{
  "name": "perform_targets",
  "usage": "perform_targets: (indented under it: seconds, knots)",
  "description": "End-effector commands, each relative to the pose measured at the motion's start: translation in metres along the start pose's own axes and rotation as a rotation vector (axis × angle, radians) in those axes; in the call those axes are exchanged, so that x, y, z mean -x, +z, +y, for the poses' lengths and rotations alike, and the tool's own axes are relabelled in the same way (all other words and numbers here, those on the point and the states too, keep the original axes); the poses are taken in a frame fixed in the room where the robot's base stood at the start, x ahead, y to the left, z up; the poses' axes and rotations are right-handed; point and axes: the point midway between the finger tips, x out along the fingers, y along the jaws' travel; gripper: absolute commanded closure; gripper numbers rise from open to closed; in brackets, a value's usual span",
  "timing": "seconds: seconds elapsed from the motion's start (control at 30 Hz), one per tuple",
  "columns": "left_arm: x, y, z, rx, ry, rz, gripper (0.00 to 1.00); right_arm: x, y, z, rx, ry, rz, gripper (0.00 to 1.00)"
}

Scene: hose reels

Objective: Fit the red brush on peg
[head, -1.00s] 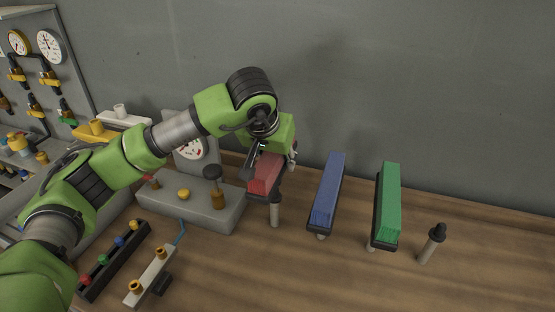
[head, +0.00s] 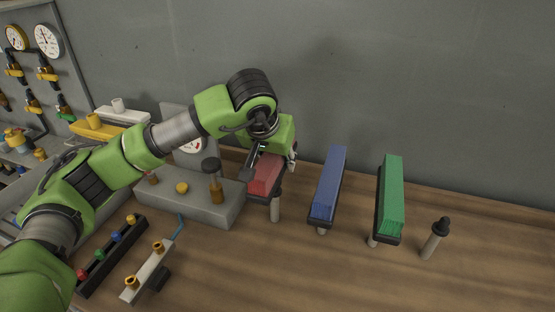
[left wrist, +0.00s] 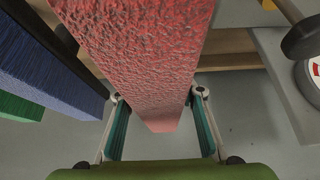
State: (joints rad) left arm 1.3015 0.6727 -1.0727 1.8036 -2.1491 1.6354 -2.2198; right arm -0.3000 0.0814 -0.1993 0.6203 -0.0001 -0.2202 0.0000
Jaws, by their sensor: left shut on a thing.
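The red brush (head: 264,176) has a block of red bristles on a dark base. My left gripper (head: 268,158) is shut on it near its far end. In the left wrist view the red bristle block (left wrist: 145,60) fills the middle, between the two fingers (left wrist: 158,115) of that gripper. A pale upright peg (head: 275,209) stands under the near end of the red brush. The brush looks roughly level there; whether it is seated on the peg or just above it, I cannot tell. My right gripper is not in view.
The blue brush (head: 328,187) and green brush (head: 391,198) sit on pegs to the right. Farther right stands a bare peg with a black knob (head: 436,238). A grey block with a dark-knobbed fitting (head: 213,180) stands close on the left. The table front is clear.

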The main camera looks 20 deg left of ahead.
Motion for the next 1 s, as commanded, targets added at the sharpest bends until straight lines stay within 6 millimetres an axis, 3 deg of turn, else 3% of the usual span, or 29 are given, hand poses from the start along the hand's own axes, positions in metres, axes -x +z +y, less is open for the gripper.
perform_targets:
  seconds: [0.93,0.97,1.0]
  knots:
    - [-0.021,0.012,0.000,0.000,0.000,0.002,0.94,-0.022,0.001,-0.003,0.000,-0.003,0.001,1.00]
    - [-0.020,0.011,0.000,0.000,0.000,0.002,0.60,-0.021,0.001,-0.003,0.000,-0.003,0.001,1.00]
    - [-0.020,0.011,0.000,0.000,0.000,0.002,0.49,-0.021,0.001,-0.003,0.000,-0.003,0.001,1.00]
